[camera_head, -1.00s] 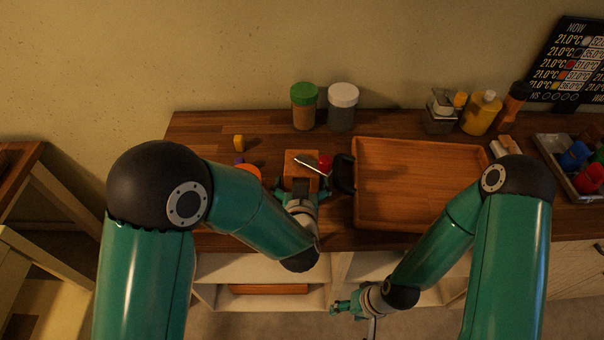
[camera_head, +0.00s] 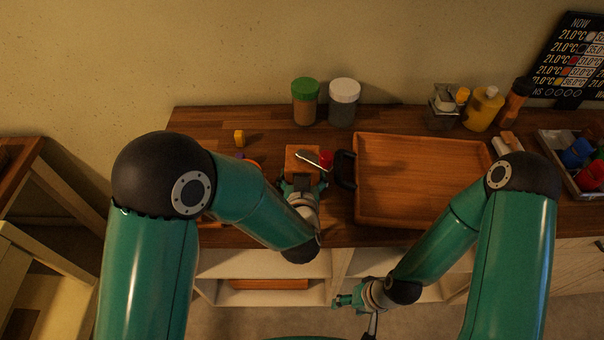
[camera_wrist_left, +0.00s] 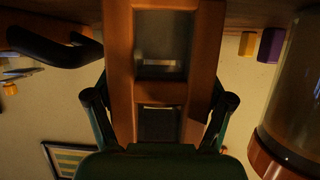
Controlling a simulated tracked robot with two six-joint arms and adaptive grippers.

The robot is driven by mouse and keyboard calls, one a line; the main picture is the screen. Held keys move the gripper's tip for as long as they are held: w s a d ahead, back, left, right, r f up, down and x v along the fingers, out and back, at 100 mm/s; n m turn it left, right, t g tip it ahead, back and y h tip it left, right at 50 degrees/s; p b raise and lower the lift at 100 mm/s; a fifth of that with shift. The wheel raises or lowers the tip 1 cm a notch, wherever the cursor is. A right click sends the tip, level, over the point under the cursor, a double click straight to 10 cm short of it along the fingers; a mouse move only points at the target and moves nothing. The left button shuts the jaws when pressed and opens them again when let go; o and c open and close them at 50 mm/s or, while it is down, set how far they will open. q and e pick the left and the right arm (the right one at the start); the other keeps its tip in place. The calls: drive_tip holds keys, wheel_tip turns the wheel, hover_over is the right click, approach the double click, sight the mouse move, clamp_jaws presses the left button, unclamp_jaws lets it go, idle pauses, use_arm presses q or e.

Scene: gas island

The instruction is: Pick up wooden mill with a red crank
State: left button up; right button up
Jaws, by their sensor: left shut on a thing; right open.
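The wooden mill (camera_head: 303,157) is a boxy orange-brown body with a metal crank arm and a red knob (camera_head: 326,158) on top. It stands at the counter's front, left of the tray. My left gripper (camera_head: 301,181) is shut on the mill from the front side. In the left wrist view the mill's wooden frame (camera_wrist_left: 120,70), with dark panels, fills the middle between the two fingers. The crank is not clear in that view. My right gripper (camera_head: 345,301) is open and empty, low in front of the counter shelves.
A wooden tray (camera_head: 425,217) with a black handle (camera_head: 345,170) stands close right of the mill. Behind are a green-lidded jar (camera_head: 305,101) and a white-lidded jar (camera_head: 343,103). A yellow block (camera_head: 239,138) lies left. Bottles (camera_head: 483,109) stand back right.

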use_arm(q)
drive_tip(key=shift+r, duration=0.25)
wheel_tip(320, 180, up, 20)
drive_tip(key=p, duration=0.2)
drive_tip(key=shift+f, duration=0.15)
wheel_tip(320, 180, down, 19)
drive_tip(key=b, duration=1.3)
drive_tip(key=shift+r+b, duration=0.2)
drive_tip(key=shift+b, duration=0.15)
drive_tip(key=shift+f, duration=0.4)
drive_tip(key=shift+f+b, duration=0.3)
drive_tip(key=shift+b, duration=0.15)
drive_tip(key=shift+f, duration=0.1)
